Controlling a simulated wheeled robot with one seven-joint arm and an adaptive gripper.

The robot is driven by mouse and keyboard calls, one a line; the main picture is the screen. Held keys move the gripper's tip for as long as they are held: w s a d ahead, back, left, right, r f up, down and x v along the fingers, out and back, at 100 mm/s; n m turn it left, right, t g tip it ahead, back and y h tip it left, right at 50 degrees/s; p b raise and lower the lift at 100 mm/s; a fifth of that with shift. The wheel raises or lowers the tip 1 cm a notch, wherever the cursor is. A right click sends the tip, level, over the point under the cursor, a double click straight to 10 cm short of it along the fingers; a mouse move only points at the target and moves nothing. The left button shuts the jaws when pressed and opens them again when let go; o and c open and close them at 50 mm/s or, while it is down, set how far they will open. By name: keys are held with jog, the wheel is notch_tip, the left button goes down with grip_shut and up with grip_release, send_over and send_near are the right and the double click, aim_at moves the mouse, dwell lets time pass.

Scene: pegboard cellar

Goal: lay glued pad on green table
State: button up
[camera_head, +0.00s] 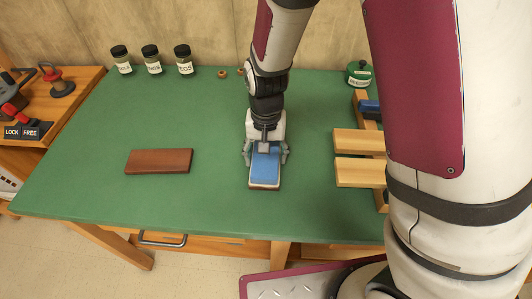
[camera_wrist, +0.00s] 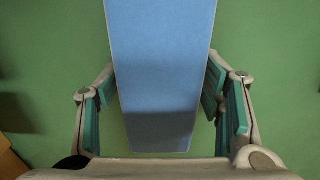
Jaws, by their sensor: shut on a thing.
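A blue rectangular pad (camera_head: 265,168) is at the middle of the green table (camera_head: 215,110), with a pale edge and a thin dark brown strip along its near end. My gripper (camera_head: 266,153) is over its far part, with a finger on either side, shut on it. In the wrist view the blue pad (camera_wrist: 160,70) runs between the teal finger pads, with a shadow across its lower end. Whether the pad touches the table or is slightly above it, I cannot tell.
A flat reddish-brown block (camera_head: 158,161) lies to the left. Jars (camera_head: 152,60) line the back edge. Wooden slats (camera_head: 358,157) and a green-lidded jar (camera_head: 358,73) are at the right. A side bench (camera_head: 55,110) stands left. The table's front left is clear.

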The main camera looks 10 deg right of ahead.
jog(key=o, duration=1.2)
notch_tip(320, 180, up, 12)
jog(key=shift+f+p, duration=0.25)
jog(key=shift+p, duration=0.55)
jog(key=s+d+r+n+t, duration=0.1)
jog(key=s+d+r+t, duration=0.1)
jog(key=s+d+r, duration=0.95)
jog(key=shift+n+t, duration=0.5)
jog(key=shift+n, duration=0.1)
jog(key=s+r, duration=0.1)
jog(key=s, duration=0.2)
jog(key=s+d+r, duration=0.1)
jog(key=s, duration=0.2)
jog(key=s+d+r, duration=0.1)
jog(key=s, duration=0.3)
jog(key=shift+r, duration=0.2)
jog(key=shift+r, duration=0.1)
